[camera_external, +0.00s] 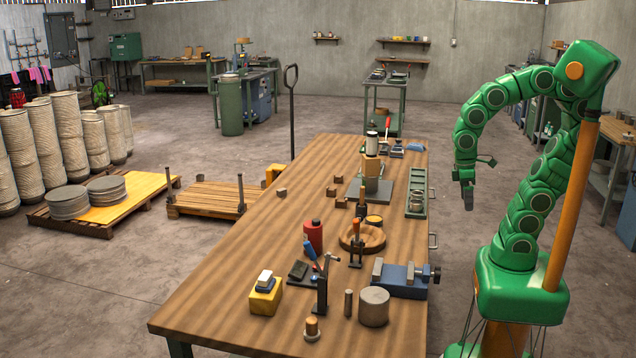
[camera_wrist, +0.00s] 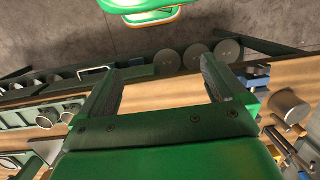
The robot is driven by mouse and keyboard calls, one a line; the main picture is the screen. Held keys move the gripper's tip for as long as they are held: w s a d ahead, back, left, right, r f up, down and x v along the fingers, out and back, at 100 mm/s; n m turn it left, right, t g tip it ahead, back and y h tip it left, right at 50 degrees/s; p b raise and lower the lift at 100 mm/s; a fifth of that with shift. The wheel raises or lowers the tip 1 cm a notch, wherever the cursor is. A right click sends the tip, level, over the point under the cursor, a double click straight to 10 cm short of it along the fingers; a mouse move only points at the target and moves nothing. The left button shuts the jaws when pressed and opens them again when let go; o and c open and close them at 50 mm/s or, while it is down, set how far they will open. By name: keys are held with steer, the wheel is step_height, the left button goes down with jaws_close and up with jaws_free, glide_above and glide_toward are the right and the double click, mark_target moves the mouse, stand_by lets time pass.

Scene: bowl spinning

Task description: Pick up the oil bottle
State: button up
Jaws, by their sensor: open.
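A red bottle (camera_external: 313,236) with a dark cap stands upright on the wooden table (camera_external: 240,262), left of a round wooden bowl. It looks like the oil bottle, but I see no label to confirm this. My gripper (camera_external: 472,186) hangs beyond the table's right side, well apart from the bottle. In the wrist view my gripper (camera_wrist: 160,72) has its two fingers spread wide with nothing between them. I cannot make out the red bottle in the wrist view.
Near the bottle are the wooden bowl (camera_external: 373,239), a blue vise (camera_external: 402,280), a yellow block (camera_external: 265,297), a grey cylinder (camera_external: 374,307) and an upright dark tool stand (camera_external: 322,290). A green tray (camera_external: 416,199) lies along the right edge. The table's left side is mostly clear.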

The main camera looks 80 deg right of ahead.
steer(key=w+d+r+m, duration=0.1)
steer(key=w+r, duration=0.2)
steer(key=w, duration=0.8)
steer(key=m+t, duration=0.2)
glide_toward(313, 224)
steer(key=shift+h, duration=0.3)
steer(key=f, duration=0.2)
steer(key=d+f, duration=0.1)
steer(key=f, duration=0.2)
steer(key=shift+w+d+f, duration=0.1)
steer(key=shift+d+f, duration=0.05)
steer(key=shift+f, duration=0.15)
steer(key=shift+w+f, duration=0.35)
steer(key=shift+s+a+f, duration=0.1)
steer(key=shift+a+f, duration=0.05)
steer(key=shift+f, duration=1.7)
steer(key=shift+s+a+f, duration=0.1)
steer(key=shift+f, duration=1.8)
steer(key=shift+c, duration=0.4)
steer(key=c, duration=1.3)
steer(key=shift+r, duration=0.15)
